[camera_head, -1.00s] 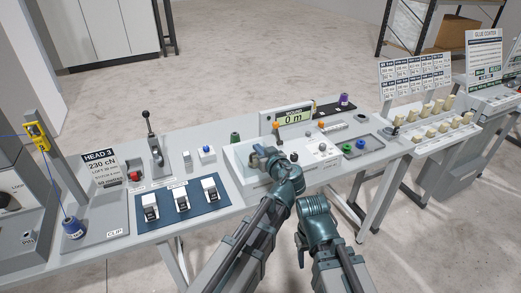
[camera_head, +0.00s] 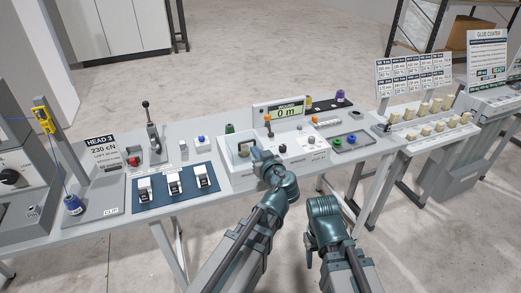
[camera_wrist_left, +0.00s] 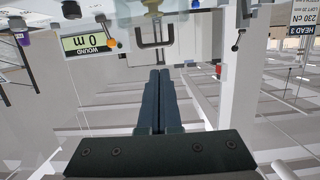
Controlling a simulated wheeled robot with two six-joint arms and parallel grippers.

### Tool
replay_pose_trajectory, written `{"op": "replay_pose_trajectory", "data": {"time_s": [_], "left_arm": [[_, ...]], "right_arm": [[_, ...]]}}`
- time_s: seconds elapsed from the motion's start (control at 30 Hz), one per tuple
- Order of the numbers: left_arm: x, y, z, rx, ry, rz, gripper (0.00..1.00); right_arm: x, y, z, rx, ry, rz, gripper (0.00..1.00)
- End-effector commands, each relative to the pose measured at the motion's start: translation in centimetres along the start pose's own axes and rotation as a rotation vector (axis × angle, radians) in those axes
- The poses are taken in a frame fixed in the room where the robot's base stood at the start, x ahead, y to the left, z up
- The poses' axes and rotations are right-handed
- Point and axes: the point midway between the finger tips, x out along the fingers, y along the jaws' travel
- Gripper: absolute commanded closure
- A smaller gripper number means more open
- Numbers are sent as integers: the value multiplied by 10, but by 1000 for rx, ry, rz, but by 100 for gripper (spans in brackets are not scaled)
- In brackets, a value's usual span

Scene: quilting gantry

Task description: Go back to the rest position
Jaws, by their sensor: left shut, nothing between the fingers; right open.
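My left gripper (camera_head: 260,156) is at the front edge of the white winder box (camera_head: 225,172), below its "0 m" display (camera_head: 285,111). In the left wrist view its two dark fingers (camera_wrist_left: 159,75) are pressed together with nothing between them. That view shows the display (camera_wrist_left: 90,42) upside down. My right gripper (camera_head: 308,262) hangs low beside my right forearm, in front of the bench. Only a small part of it shows, and its fingertips are hard to make out. No held object shows at either gripper.
A blue mat (camera_head: 150,199) with several white clips lies on the bench left of the winder. A lever stand (camera_head: 152,138) rises behind it. A grey tray (camera_head: 362,146) with coloured spools is on the right. Open floor (camera_head: 420,240) lies in front.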

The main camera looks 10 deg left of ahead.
Motion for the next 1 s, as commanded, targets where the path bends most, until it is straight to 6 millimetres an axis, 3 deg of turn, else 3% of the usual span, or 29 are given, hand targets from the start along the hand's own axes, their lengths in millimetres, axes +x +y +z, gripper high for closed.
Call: {"op": "replay_pose_trajectory", "data": {"time_s": [0.23,0.37,0.47,0.6,0.7,0.83,1.0], "left_arm": [[-2,-3,5,14,-23,-11,100],[-14,-16,39,102,-173,-55,100],[-37,-28,86,236,-395,-66,100],[-90,-36,152,460,-740,32,100],[-132,-35,186,607,-949,168,100],[-180,-33,211,747,-1134,356,100],[-212,-32,222,834,-1238,506,100]], "right_arm": [[0,0,0,0,0,0,50],[0,0,0,0,0,0,50],[0,0,0,0,0,0,50],[0,0,0,0,0,0,50],[0,0,0,0,0,0,50],[0,0,0,0,0,0,50],[0,0,0,0,0,0,50]]}}
